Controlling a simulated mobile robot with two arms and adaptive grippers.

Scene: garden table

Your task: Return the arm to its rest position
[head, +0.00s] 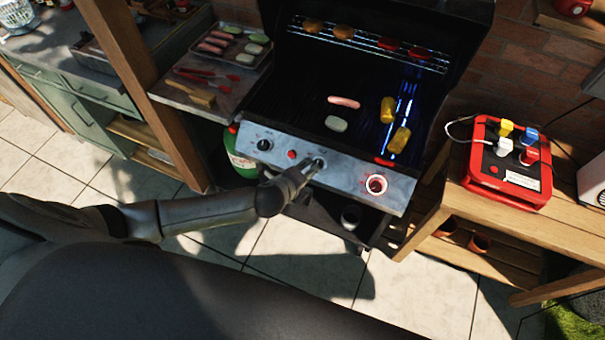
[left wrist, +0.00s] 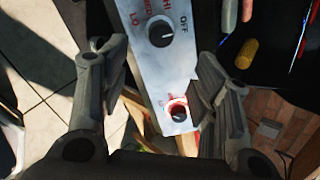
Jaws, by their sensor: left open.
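My left gripper (head: 308,170) is in front of the grill's control panel (head: 342,177), close to the middle-right knob (head: 318,163). In the left wrist view its two fingers are spread apart with nothing between them (left wrist: 148,62). There the black knob (left wrist: 161,33) with OFF, LO, MED and HI marks lies beyond the fingertips, and a red-lit knob (left wrist: 177,110) shows near the right finger. The head view also shows this red-lit knob (head: 376,184) at the panel's right. My right gripper is not in view.
The open grill (head: 300,95) holds a sausage, corn and other food; blue light glows inside. A side shelf (head: 222,98) carries a food tray and tongs. A red power box (head: 507,165) with plugs sits on the wooden table (head: 500,210) at right. Tiled floor is open below.

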